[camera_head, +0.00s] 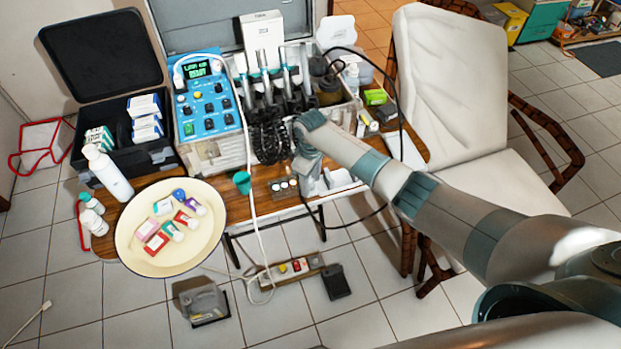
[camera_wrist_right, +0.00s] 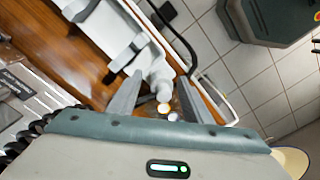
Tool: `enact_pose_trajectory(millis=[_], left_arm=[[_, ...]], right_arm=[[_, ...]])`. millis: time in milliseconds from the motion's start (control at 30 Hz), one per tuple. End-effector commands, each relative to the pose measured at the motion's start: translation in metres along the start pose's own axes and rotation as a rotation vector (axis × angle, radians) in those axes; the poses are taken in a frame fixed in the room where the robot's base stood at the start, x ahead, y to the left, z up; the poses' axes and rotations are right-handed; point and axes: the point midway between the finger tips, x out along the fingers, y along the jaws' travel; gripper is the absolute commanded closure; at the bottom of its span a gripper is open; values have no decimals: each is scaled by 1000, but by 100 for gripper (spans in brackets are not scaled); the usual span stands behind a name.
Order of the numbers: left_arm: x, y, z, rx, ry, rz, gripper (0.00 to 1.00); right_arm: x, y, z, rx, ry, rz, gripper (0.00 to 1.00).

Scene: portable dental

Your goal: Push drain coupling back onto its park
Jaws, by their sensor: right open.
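A small white rounded part, apparently the drain coupling (camera_wrist_right: 160,82), shows between and just beyond my right fingers in the right wrist view. A white bracket (camera_wrist_right: 110,32) lies behind it; I cannot tell whether this is the park or whether the two touch. White fittings (camera_head: 338,180) also show at the table's front edge in the head view. My right gripper (camera_wrist_right: 153,98) is open, a finger on each side of the white part, with no clear contact. In the head view the right gripper (camera_head: 307,178) points down at the table front, largely hidden by its wrist. My left gripper is not in view.
A small block with round pale tops (camera_head: 284,185) sits just left of the right gripper. A green funnel (camera_head: 242,181), a white hose (camera_head: 251,215) and a blue control unit (camera_head: 208,100) stand further left. A cream tray (camera_head: 128,236) holds small bottles. A chair (camera_head: 450,85) stands right.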

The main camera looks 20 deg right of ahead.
Motion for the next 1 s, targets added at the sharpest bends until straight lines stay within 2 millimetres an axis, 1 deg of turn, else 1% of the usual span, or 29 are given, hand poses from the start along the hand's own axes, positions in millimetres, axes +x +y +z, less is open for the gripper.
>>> enact_pose_trajectory(millis=[33, 167, 267, 367, 567, 800, 1000], left_arm=[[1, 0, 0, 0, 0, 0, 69], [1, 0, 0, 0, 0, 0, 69], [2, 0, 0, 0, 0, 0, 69], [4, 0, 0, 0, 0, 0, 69], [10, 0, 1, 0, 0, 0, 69], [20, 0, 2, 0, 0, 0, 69], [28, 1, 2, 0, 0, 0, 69]], right_arm=[[3, 0, 3, 1, -6, -1, 53], [-1, 0, 3, 2, -5, -1, 53], [-8, 0, 2, 2, -4, -1, 53], [-19, 0, 1, 0, -2, 0, 53], [-53, 1, 0, -1, 1, 3, 53], [-102, 0, 0, -1, 4, 4, 53], [-140, 0, 0, -1, 3, 3, 53]])
